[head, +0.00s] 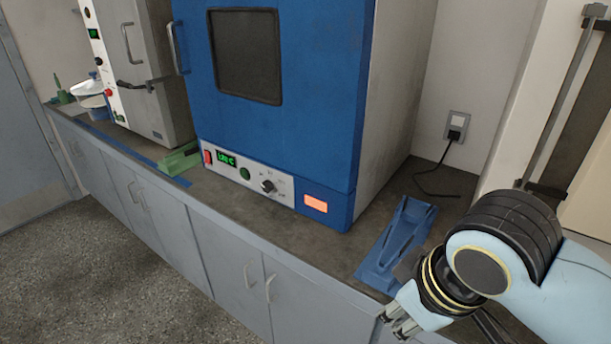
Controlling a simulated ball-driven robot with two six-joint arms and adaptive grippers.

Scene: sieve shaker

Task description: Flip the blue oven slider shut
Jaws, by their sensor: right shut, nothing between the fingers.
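The blue oven (315,120) stands on the counter with its door flat against the front and a dark window in it. A handle (178,48) is at the door's left edge. The control strip below has a red switch (208,157), a green display (227,159), a green button (244,174) and a knob (267,186). An orange lit panel (316,204) is at the lower right. I cannot tell which part is the slider. My right gripper (398,328) is shut and empty at the counter's front edge, apart from the oven. My left gripper is not in view.
A blue stand (400,240) lies on the counter right of the oven, close to my right arm. A cable runs from a wall socket (457,125).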

